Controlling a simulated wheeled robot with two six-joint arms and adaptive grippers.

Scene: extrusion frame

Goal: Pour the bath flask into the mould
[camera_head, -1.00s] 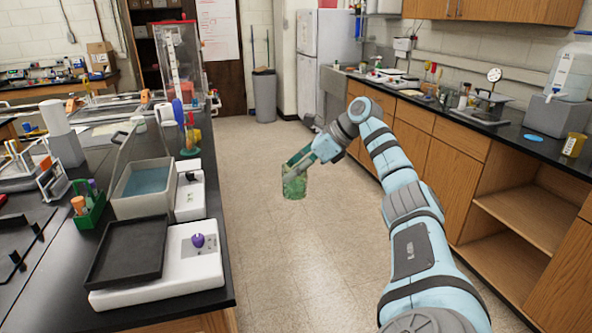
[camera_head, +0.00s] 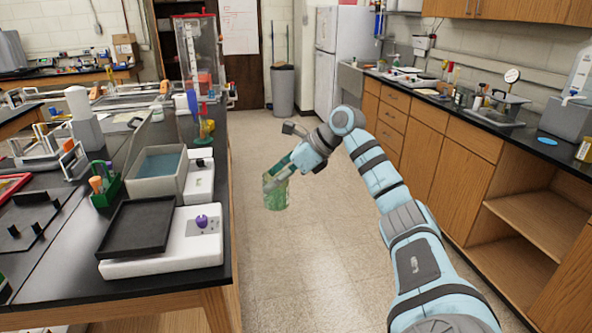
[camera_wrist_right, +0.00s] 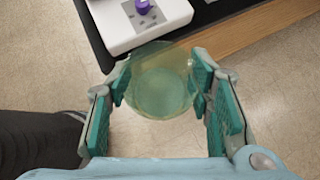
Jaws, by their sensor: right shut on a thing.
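My right gripper (camera_head: 284,176) is shut on a clear, green-tinted flask (camera_head: 276,196) and holds it over the open floor, right of the black bench. In the right wrist view the flask (camera_wrist_right: 163,88) sits between the teal finger pads, its round mouth toward the camera and pale greenish liquid seemingly inside. The grey water bath (camera_head: 157,187) with blue water stands on the bench, left of the flask. A shallow black tray (camera_head: 138,225) lies nearer; I cannot tell whether it is the mould. My left gripper is not in view.
A white device with a purple knob (camera_head: 203,222) is at the bench's near edge; it also shows in the right wrist view (camera_wrist_right: 150,25). A green rack (camera_head: 106,190) stands left of the bath. The floor aisle (camera_head: 300,270) is clear. Wooden cabinets (camera_head: 455,165) line the right.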

